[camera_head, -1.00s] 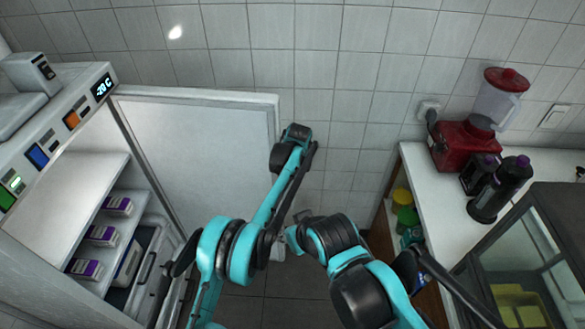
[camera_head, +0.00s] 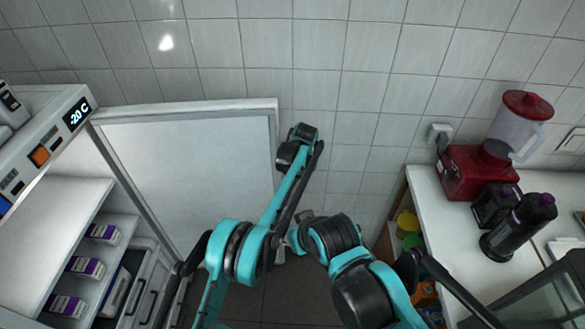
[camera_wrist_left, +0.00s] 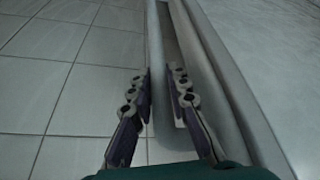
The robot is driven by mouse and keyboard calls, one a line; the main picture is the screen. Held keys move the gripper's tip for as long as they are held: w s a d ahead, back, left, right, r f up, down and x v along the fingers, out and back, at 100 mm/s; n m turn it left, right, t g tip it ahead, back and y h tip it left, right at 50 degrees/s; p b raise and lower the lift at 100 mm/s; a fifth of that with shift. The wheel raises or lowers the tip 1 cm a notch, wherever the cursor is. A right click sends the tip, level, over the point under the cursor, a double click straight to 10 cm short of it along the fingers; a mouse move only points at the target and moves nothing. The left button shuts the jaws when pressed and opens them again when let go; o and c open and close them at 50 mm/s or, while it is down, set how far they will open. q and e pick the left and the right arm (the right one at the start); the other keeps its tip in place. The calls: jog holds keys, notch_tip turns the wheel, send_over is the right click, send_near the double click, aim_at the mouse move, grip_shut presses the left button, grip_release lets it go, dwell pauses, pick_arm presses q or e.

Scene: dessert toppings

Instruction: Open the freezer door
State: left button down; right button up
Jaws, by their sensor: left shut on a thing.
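The freezer (camera_head: 52,215) stands at the left in the head view, with a -20 C display on top. Its white door (camera_head: 185,180) is swung wide open, so the interior shows. The door's free edge is beside my left arm (camera_head: 285,195). In the left wrist view, the two fingers of my left gripper (camera_wrist_left: 162,95) close around a pale upright bar at the door's edge (camera_wrist_left: 158,45), which looks like the handle. My left gripper is hard to make out in the head view. My right arm (camera_head: 345,260) shows, but its gripper does not.
Purple-and-white boxes (camera_head: 85,267) sit on the freezer shelves. At the right, a white counter (camera_head: 440,215) holds a red blender (camera_head: 480,170) and dark bottles (camera_head: 520,225). A tiled wall (camera_head: 380,60) stands behind. Some floor shows between freezer and counter.

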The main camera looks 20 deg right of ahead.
pick_arm(q)
jog(key=c, duration=1.4)
grip_release()
jog(key=shift+c, duration=0.2)
jog(key=v, duration=1.2)
